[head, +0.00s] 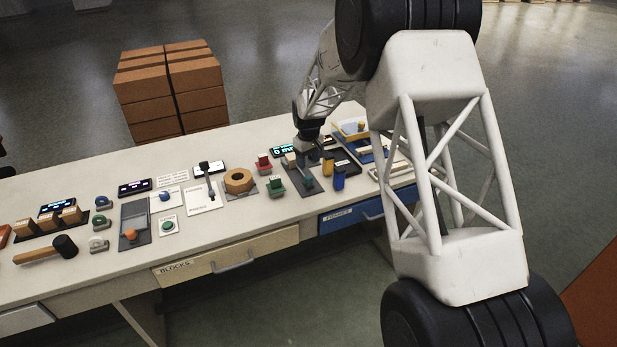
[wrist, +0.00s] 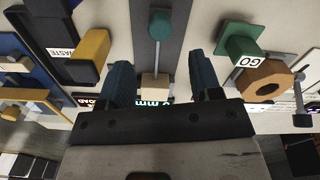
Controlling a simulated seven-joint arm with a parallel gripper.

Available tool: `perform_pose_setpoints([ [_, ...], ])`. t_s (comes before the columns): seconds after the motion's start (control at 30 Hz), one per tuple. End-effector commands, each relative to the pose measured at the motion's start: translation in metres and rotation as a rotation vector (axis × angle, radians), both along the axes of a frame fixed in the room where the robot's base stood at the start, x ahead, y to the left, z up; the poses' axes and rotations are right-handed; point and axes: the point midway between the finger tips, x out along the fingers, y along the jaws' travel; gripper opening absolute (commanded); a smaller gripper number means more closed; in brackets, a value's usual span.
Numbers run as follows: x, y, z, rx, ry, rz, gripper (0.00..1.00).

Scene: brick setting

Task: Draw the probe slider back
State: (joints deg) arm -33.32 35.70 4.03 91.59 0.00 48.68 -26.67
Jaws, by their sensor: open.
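The probe slider shows in the wrist view as a teal knob (wrist: 160,24) on a dark strip, with a thin rod (wrist: 157,61) running towards a pale wooden block (wrist: 155,88). The block lies by a lit display reading mm. In the head view the teal knob (head: 309,182) is on its dark plate, partly beside my gripper. My gripper (wrist: 161,72) is open above the strip, with one finger on each side of the rod and block. It holds nothing. In the head view my gripper (head: 308,150) hides part of the strip.
A green GO block (wrist: 242,43) and a wooden hexagonal ring (wrist: 268,80) lie right of the fingers in the wrist view. The blue drawer (head: 350,215) is shut below the table front.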

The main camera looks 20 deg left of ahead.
Motion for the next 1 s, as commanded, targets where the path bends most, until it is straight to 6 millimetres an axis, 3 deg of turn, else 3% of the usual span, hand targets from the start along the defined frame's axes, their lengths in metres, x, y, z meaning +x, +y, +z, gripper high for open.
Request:
perform_pose_setpoints([
  [0.33,0.000,0.000,-0.013,0.000,0.001,0.000,0.58],
  [0.8,0.000,-0.001,-0.065,0.000,0.001,0.000,0.58],
  [1.0,0.000,0.000,-0.075,0.000,0.000,0.000,0.58],
])
